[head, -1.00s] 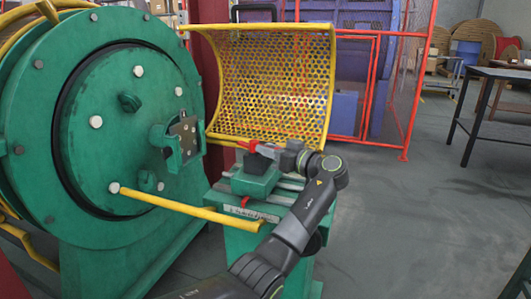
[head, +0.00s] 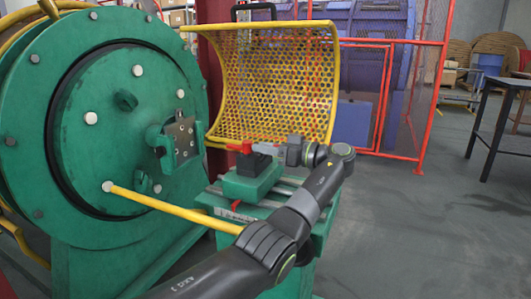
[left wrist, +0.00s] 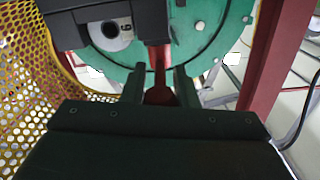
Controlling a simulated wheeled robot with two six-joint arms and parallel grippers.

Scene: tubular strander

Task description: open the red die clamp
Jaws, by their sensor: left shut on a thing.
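The red die clamp (head: 244,147) is a small red lever above a green block (head: 250,182) with a black part on top, on the green machine stand. My left gripper (head: 265,149) reaches it from the right, at the lever's height, and is shut on it. In the left wrist view the red lever (left wrist: 158,60) runs away between the two dark fingers (left wrist: 160,88); its near end sits between them. The fingers partly hide the lever in the head view. My right gripper is in neither view.
A large green drum (head: 105,140) stands at the left, with a yellow rod (head: 175,208) sticking out towards the stand. A yellow perforated guard (head: 275,80) stands raised behind the clamp. A dark table (head: 505,110) is at right; the floor between is clear.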

